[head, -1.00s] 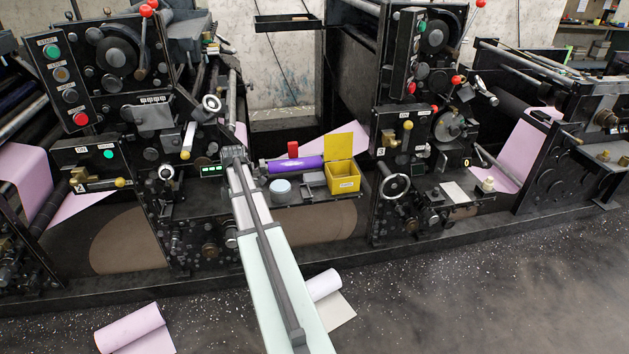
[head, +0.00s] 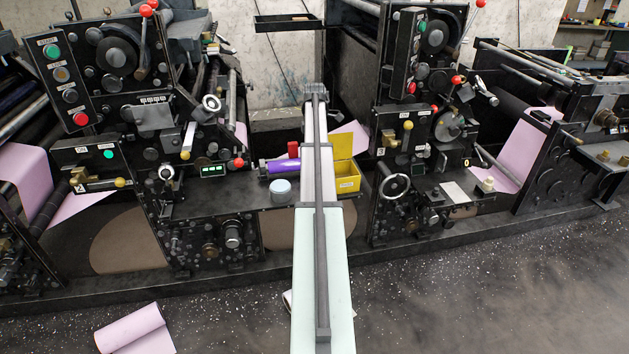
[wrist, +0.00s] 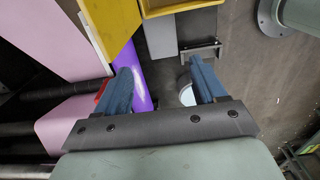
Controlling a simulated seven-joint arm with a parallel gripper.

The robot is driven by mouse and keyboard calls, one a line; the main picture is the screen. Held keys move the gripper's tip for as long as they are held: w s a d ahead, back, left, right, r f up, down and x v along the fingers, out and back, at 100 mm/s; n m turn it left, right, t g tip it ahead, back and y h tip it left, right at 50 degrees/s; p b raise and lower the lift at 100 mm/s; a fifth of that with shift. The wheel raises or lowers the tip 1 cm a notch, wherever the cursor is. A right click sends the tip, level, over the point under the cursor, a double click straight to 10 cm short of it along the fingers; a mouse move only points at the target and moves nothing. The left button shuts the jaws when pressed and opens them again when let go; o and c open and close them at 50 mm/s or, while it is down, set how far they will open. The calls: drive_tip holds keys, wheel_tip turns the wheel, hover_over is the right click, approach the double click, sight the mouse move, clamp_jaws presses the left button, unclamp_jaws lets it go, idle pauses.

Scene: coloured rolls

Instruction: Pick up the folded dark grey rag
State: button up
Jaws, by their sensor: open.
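My gripper (wrist: 160,66) is open and empty in the wrist view, its two blue fingers spread above the work shelf. In the head view my arm hides the rag's spot, between the pale round tin (head: 281,190) and the yellow bin (head: 347,182).
The tin's pale top (wrist: 187,95) is by the right finger. The bin's yellow lid (wrist: 108,22) stands open. Black machine frames flank the shelf.

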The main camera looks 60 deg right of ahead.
wheel_tip(320, 180, down, 13)
drive_tip(key=shift+a+r, duration=0.1)
drive_tip(key=shift+r, duration=0.05)
idle(0.5)
drive_tip(key=shift+c, duration=0.3)
drive_tip(key=c, duration=0.6)
drive_tip(key=shift+r, duration=0.1)
drive_tip(key=shift+c, duration=0.2)
drive_tip(key=shift+r, duration=0.45)
drive_tip(key=r, duration=0.1)
drive_tip(key=s+r, duration=0.1)
drive_tip(key=shift+a+r, duration=0.3)
drive_tip(key=shift+a, duration=0.1)
drive_tip(key=s+a, duration=1.2)
